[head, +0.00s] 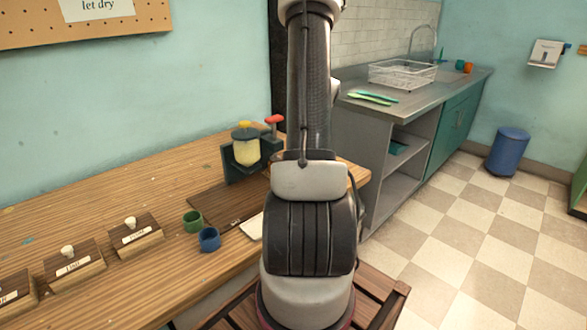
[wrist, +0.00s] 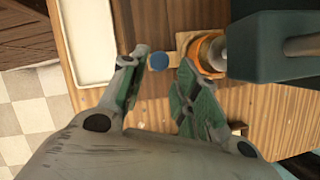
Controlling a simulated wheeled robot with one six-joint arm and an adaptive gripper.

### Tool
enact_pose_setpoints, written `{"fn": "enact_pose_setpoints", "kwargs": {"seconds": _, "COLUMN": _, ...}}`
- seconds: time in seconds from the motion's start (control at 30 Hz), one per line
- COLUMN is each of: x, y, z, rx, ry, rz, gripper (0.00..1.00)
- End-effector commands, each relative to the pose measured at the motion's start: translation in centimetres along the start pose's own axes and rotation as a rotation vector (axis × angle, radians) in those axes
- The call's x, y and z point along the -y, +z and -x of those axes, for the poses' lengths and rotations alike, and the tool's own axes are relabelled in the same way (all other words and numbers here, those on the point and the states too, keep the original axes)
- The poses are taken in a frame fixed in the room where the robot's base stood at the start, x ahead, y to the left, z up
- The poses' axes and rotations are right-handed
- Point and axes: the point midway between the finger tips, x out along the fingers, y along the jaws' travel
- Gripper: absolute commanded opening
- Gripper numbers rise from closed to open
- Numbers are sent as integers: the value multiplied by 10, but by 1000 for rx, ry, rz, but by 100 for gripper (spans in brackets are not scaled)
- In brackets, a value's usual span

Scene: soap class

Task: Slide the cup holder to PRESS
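In the wrist view, the cup holder (wrist: 183,40) shows as a small light wooden piece with a blue knob (wrist: 159,62). An orange cup or ring (wrist: 205,38) is at its right end, partly under a grey cylinder (wrist: 219,53) of the dark teal press stand (wrist: 265,45). My gripper (wrist: 162,60) is open, with the blue knob in the gap between its fingertips. I cannot tell whether either finger touches it. In the head view my arm hides the gripper and the cup holder. No PRESS marking is readable.
In the head view, a teal stand (head: 237,173) with a yellowish jar (head: 246,151) and red-topped handle (head: 274,120) is on the wooden bench. A green cup (head: 192,222), blue cup (head: 209,239) and labelled knobbed blocks (head: 135,238) are nearby. A white tray (wrist: 85,40) is left of my fingers.

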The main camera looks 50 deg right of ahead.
Motion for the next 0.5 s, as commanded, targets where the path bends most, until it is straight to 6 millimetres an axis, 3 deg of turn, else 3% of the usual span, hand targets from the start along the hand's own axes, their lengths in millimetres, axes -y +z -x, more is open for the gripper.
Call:
{"fn": "enact_pose_setpoints", "kwargs": {"seconds": 0.3, "x": 1, "y": -1, "z": 70, "rx": -3, "ry": -4, "rz": 1, "gripper": 31}}
{"fn": "enact_pose_setpoints", "kwargs": {"seconds": 0.5, "x": 0, "y": -1, "z": 90, "rx": -2, "ry": -3, "rz": 0, "gripper": 31}}
